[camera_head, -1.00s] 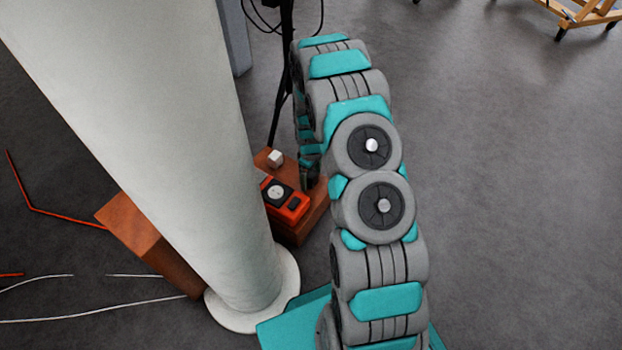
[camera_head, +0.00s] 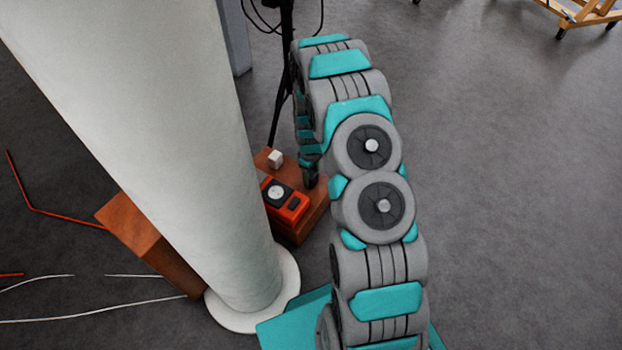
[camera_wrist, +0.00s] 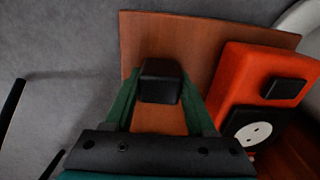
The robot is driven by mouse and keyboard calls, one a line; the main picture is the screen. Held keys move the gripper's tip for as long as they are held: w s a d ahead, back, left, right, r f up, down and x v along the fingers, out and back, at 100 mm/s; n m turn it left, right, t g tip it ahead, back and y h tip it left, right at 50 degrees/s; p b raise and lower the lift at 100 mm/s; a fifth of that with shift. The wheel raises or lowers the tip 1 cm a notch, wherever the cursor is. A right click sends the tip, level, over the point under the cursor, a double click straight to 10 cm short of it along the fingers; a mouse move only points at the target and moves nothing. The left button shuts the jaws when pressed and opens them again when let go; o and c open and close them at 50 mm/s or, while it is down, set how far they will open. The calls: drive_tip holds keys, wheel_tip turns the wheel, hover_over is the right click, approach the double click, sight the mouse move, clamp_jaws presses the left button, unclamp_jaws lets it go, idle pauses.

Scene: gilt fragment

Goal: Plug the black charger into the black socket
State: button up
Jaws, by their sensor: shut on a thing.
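My gripper (camera_wrist: 160,88) has green fingers shut on the black charger (camera_wrist: 160,80), a small dark block between the fingertips in the wrist view. The black socket (camera_wrist: 235,121) is a dark plate with a white round two-hole face, set on an orange-red box to the right of my gripper. The charger is apart from the socket, over the brown wooden board. In the head view the socket (camera_head: 277,192) shows beside the pale column.
The orange box (camera_wrist: 230,82) also carries a small black block (camera_wrist: 283,88). It sits on the brown board (camera_wrist: 205,35). A white cube (camera_head: 275,158) stands on the board's far part. The thick pale column (camera_head: 190,150) rises close on the left.

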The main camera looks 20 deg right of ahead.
sight(312, 175)
drive_tip(key=shift+c, duration=0.3)
drive_tip(key=shift+r, duration=0.5)
drive_tip(key=r, duration=0.2)
drive_tip(key=shift+s+r, duration=0.25)
drive_tip(key=shift+r, duration=0.15)
drive_tip(key=s+r, duration=0.1)
drive_tip(key=s, duration=1.4)
drive_tip(key=shift+s, duration=0.2)
drive_tip(key=shift+r, duration=0.1)
